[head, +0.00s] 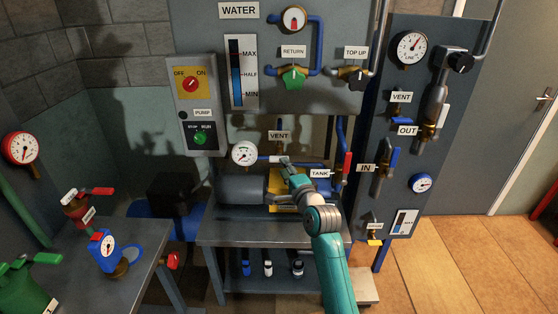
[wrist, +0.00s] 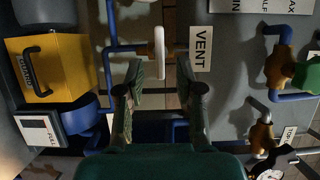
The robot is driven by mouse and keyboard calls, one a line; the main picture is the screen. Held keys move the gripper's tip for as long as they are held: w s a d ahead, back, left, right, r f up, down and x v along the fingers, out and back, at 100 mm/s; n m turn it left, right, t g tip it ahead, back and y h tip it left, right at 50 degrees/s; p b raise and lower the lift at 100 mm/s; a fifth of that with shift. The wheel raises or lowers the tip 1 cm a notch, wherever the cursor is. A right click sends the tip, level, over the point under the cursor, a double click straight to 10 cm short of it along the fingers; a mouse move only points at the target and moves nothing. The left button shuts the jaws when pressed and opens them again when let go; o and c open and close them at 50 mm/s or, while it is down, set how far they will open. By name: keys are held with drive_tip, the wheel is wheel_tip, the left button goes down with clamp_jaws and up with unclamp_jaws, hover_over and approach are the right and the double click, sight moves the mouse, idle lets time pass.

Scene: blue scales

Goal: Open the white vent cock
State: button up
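The white vent cock has a white lever (head: 267,159) under the VENT label (head: 278,135) on a thin vertical pipe above the grey tank. The lever lies level, across the pipe. In the wrist view, which is turned on its side, the lever (wrist: 159,52) stands beside the VENT label (wrist: 201,49). My gripper (head: 286,161) is at the lever's right part in the head view. In the wrist view my gripper (wrist: 160,82) is open, with the lever's near end in line with the gap between its fingers. I cannot tell whether a finger touches it.
A white-faced gauge (head: 244,153) is left of the lever. A red lever (head: 347,165) and blue pipe are to the right. The green RETURN valve (head: 292,77) and TOP UP valve (head: 354,74) are above.

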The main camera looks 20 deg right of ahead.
drive_tip(key=w, duration=0.5)
drive_tip(key=shift+w+a, duration=0.35)
clamp_jaws()
